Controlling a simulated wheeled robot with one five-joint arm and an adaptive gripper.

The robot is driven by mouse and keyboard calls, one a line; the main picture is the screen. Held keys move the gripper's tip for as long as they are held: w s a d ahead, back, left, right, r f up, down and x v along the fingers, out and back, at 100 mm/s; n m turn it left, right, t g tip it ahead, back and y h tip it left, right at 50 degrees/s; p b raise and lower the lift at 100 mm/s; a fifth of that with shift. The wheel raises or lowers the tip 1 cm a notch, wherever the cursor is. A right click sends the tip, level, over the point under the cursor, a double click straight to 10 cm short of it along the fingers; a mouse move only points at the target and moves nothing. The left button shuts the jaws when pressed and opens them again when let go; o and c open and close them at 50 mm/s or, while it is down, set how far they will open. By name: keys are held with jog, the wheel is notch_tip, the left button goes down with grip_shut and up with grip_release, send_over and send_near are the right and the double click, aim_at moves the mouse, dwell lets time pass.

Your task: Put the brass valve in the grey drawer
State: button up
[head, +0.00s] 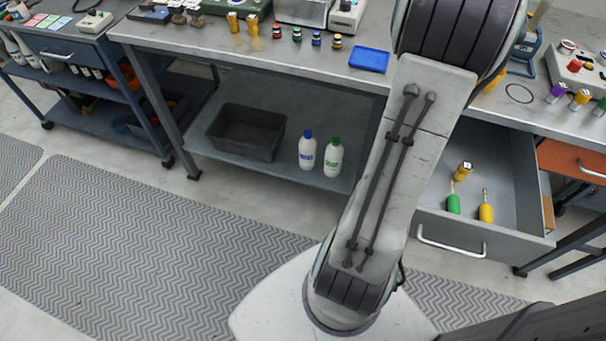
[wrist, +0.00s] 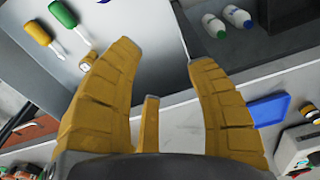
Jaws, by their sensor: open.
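The grey drawer (head: 485,232) is pulled open under the bench at the right of the head view. A brass-coloured piece with a pale end, which looks like the brass valve (head: 463,170), lies inside it near the back. It also shows in the wrist view (wrist: 87,64), on the drawer floor just left of my left finger. My gripper (wrist: 165,55) is open, its yellow fingers wide apart, with nothing held between them.
A green-handled screwdriver (head: 453,204) and a yellow-handled one (head: 486,212) lie in the drawer. A blue tray (head: 369,59) and several small items stand on the bench (head: 200,38). A dark bin (head: 246,132) and two bottles are on the lower shelf. Matted floor is clear at left.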

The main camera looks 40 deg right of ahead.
jog(key=w+a+r+n, duration=0.25)
jog(key=w+a, duration=0.25)
jog(key=a, duration=0.6)
jog(key=s+a+n+t, duration=0.1)
jog(key=s+a+n, duration=0.2)
jog(key=a, duration=0.8)
jog(key=s+a+f+n+t, duration=0.1)
jog(key=s+a+n, duration=0.2)
jog(key=a+n, duration=0.4)
jog(key=a, duration=0.4)
jog(key=shift+s+f+y, duration=0.15)
jog(key=shift+s+y, duration=0.1)
jog(key=shift+y, duration=0.05)
